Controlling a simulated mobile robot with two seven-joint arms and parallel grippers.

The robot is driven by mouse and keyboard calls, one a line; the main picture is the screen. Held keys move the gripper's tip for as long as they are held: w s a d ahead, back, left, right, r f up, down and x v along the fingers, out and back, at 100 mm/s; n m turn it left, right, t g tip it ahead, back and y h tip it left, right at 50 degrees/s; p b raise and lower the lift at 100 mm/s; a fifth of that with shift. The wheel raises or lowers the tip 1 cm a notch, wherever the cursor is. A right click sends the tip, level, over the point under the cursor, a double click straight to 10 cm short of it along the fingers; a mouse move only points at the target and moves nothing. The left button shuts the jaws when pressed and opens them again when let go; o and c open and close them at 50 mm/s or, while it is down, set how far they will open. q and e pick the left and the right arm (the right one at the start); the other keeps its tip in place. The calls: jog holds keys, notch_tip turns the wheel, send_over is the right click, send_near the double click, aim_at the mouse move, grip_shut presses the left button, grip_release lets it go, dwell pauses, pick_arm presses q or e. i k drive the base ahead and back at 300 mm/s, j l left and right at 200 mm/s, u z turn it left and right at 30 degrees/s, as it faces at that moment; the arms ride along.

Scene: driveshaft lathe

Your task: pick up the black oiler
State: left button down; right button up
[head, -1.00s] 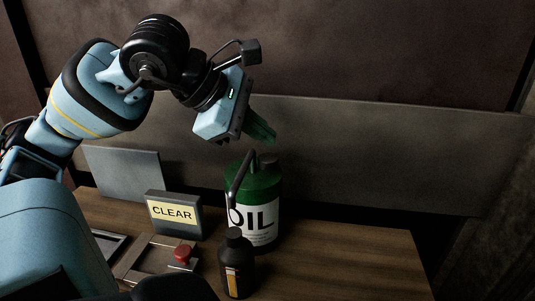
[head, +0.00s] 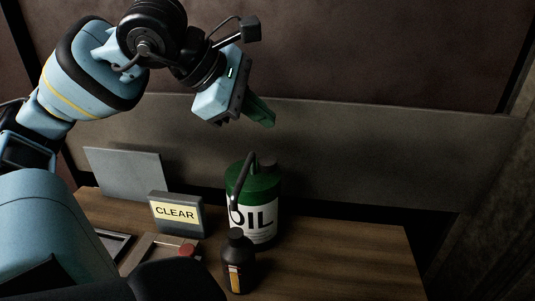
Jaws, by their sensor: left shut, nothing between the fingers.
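A small black bottle (head: 240,262) with an orange-brown label, the one that fits the black oiler, stands upright at the front of the wooden table. Directly behind it is a large green and white can (head: 264,216) marked OIL, with a dark curved spout or handle. My left gripper (head: 266,121) has green fingers, shut and empty. It is tilted down to the right in the air, well above the can and touching nothing. My right gripper is not in view.
A CLEAR sign (head: 175,212) stands left of the can, with a grey panel (head: 124,174) behind it. A red button (head: 187,250) sits left of the bottle. The table's right side (head: 345,262) is bare. A wall rises behind.

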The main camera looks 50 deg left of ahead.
aim_at(237, 252)
jog(key=k+j, duration=0.1)
jog(key=k, duration=0.55)
jog(key=k+j, duration=0.1)
jog(key=k, duration=0.6)
jog(key=k+j, duration=0.1)
jog(key=k, duration=0.55)
